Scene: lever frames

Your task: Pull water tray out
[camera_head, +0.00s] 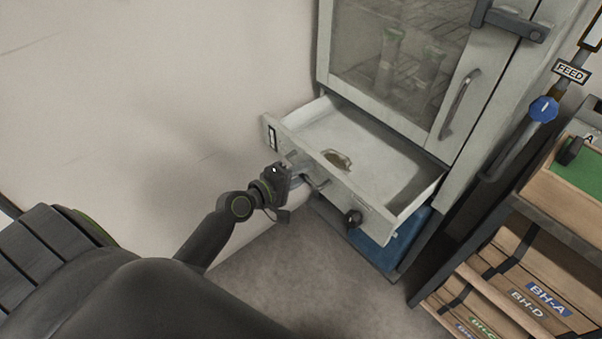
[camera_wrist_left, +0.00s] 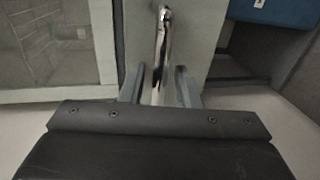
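The water tray (camera_head: 381,157) is a pale, shallow drawer standing out from the bottom of a grey cabinet, with its inside showing. A small brownish round fitting (camera_head: 337,159) lies in it near the front wall. My left gripper (camera_head: 295,171) is at the left part of the tray's front panel. In the left wrist view, a shiny metal handle bar (camera_wrist_left: 162,37) stands between the fingers of my left gripper (camera_wrist_left: 160,85). The fingers are apart, with a visible gap on each side of the bar. My right gripper is not in view.
The cabinet (camera_head: 459,84) has a glass door above the tray. A blue container (camera_head: 383,251) sits under the tray. A rack with wooden bins (camera_head: 520,301) stands at the right. A plain wall is at the left. The floor (camera_head: 322,285) in front is clear.

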